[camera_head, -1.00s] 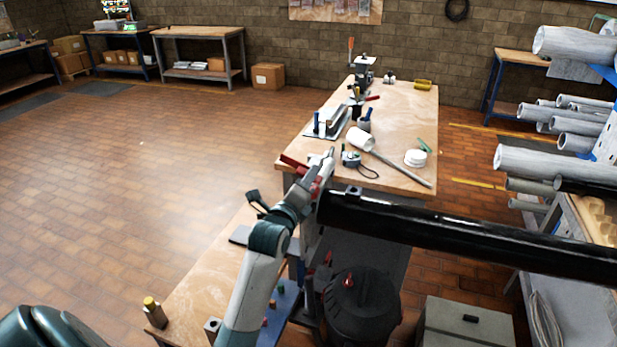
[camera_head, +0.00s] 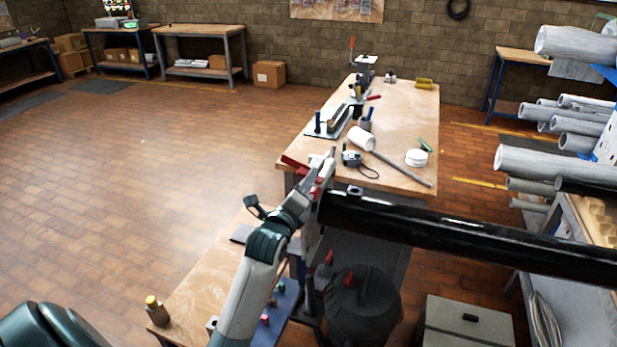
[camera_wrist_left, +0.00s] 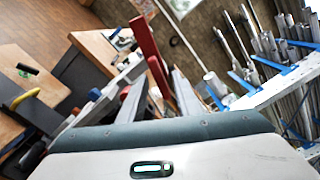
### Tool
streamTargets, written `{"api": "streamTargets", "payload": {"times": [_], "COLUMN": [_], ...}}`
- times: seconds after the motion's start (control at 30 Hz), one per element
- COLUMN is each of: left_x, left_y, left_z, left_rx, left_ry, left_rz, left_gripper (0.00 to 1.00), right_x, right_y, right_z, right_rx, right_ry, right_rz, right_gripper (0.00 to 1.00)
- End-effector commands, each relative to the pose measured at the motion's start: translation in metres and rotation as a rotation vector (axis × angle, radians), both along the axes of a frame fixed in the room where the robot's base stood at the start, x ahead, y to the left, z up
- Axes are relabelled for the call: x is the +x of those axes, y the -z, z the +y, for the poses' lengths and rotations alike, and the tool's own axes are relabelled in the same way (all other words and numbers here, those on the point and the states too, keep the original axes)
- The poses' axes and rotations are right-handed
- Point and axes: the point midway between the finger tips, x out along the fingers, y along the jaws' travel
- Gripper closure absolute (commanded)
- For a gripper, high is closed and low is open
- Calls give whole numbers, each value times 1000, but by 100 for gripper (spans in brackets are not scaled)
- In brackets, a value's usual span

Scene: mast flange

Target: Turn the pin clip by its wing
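The black mast pipe (camera_head: 460,232) runs in from the right and ends at my left gripper (camera_head: 328,165). Red parts (camera_head: 295,163) show beside the gripper at the pipe's end. In the left wrist view, a long red bar (camera_wrist_left: 146,42) reaches down between the two grey fingers of my left gripper (camera_wrist_left: 160,85). The fingers look apart, but I cannot tell whether they touch or hold anything. I cannot make out the pin clip or its wing; the flange is mostly hidden behind my wrist. My right gripper is not in view.
A workbench (camera_head: 405,115) behind the pipe carries a white mallet (camera_head: 361,139), a tape measure (camera_head: 351,158) and a white roll (camera_head: 416,157). Below the pipe stand a black bin (camera_head: 362,305) and a grey case (camera_head: 470,325). Pipe racks fill the right; the left floor is clear.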

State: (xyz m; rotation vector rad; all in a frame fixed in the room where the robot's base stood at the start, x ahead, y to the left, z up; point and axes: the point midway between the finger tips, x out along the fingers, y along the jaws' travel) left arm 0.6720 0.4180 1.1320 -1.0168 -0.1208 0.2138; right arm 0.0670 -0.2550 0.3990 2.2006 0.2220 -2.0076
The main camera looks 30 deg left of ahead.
Motion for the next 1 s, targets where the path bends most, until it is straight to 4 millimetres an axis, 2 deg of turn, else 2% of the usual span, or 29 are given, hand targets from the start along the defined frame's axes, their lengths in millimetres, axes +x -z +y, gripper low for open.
{"api": "streamTargets", "payload": {"times": [0.2,0.33,1.0], "left_x": [-22,-29,-32], "left_y": [-2,-1,3], "left_z": [-5,-7,-9], "left_rx": [2,0,-12], "left_ry": [0,1,2], "left_rz": [2,1,6], "left_gripper": [69,69,69], "right_x": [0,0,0], "right_y": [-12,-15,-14], "right_z": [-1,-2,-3], "right_rx": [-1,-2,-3], "right_ry": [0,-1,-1], "right_rz": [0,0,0], "right_gripper": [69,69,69]}}
